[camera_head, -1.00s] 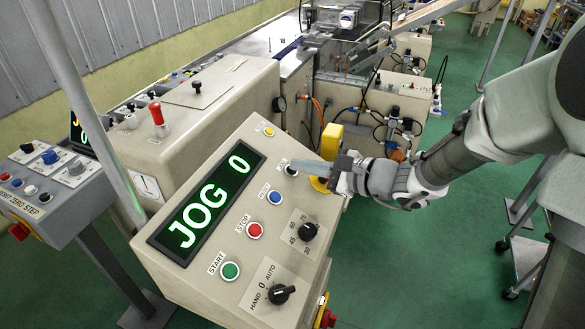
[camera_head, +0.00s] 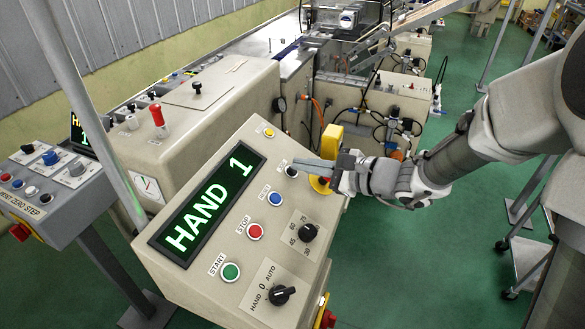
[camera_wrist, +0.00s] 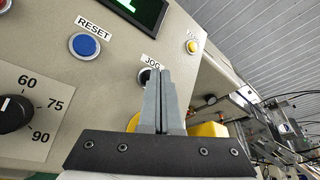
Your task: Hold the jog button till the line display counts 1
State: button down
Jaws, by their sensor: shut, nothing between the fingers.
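The line display (camera_head: 208,205) on the beige control panel reads "HAND 1" in green; its edge shows in the wrist view (camera_wrist: 140,10). The black jog button (camera_head: 291,172) is near the panel's upper right edge. In the wrist view the jog button (camera_wrist: 145,77) is partly hidden behind my fingers, under its JOG label (camera_wrist: 151,59). My gripper (camera_head: 297,162) is shut and empty, its fingertips (camera_wrist: 159,72) right by the jog button. I cannot tell whether they touch it.
The blue reset button (camera_head: 274,199), red stop button (camera_head: 255,231), green start button (camera_head: 230,271) and mode knob (camera_head: 282,294) share the panel.

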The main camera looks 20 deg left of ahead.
jog(key=shift+d+r, duration=0.2)
jog(key=shift+r, duration=0.15)
jog(key=shift+r, duration=0.1)
jog(key=r+p, duration=0.1)
jog(key=d+r+p, duration=0.2)
jog(key=r, duration=0.1)
jog(key=shift+s+d+r, duration=0.1)
jog(key=shift+d, duration=0.05)
dwell(0.6)
